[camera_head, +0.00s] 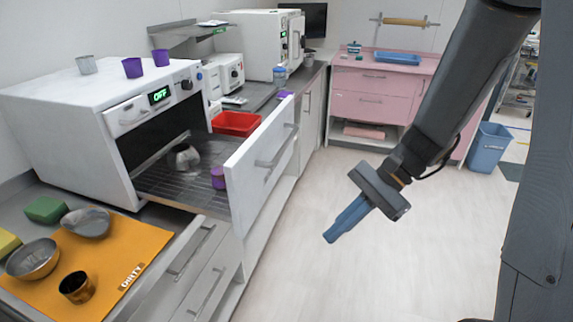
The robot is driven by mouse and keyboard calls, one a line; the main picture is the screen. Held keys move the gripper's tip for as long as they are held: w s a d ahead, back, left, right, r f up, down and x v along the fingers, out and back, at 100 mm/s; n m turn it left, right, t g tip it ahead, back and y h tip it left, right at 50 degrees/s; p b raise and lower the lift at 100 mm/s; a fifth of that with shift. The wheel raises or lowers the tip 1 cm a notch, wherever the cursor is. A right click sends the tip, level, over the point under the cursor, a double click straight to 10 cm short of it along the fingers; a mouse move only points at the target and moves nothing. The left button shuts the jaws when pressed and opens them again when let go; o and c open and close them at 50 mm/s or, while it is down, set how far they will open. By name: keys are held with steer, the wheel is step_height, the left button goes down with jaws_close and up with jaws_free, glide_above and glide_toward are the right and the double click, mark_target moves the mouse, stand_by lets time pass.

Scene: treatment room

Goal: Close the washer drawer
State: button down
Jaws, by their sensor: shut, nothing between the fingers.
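The white washer (60,105) stands on the counter at the left, with "OFF" on its green display. Its drawer is pulled out to the right. The drawer's white front panel (240,188) stands upright and has a long grey bar handle (277,148). The wire rack (170,190) behind the panel holds a metal bowl (184,158) and a purple cup (218,178). My gripper (332,237) has blue fingers that are shut and empty. It hangs over the open floor, to the right of the drawer front and apart from it, pointing down and left.
An orange "DIRTY" mat (105,265) with metal bowls and a brown cup lies on the front-left counter. A red tray (237,122) sits behind the drawer. A pink cabinet (372,100) and a blue bin (488,148) stand farther back. The middle floor is clear.

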steer(key=w+d+r+m+t+y+b, duration=0.15)
steer(key=w+m+t+y, duration=0.3)
steer(key=w, duration=0.45)
steer(key=w+d+r+m+t+y+b, duration=0.1)
steer(key=w+d+r+m+t+y, duration=0.1)
steer(key=w+m+t+y, duration=0.5)
steer(key=w+a+g+h+p, duration=0.1)
steer(key=w+a+p, duration=0.1)
steer(key=a, duration=0.4)
steer(key=w+a+n+g+h+p, duration=0.1)
steer(key=w+a+h+p, duration=0.1)
steer(key=w+a, duration=0.2)
steer(key=a, duration=0.2)
steer(key=shift+w+a+g, duration=0.3)
steer(key=shift+g, duration=0.05)
steer(key=shift+w+r, duration=0.1)
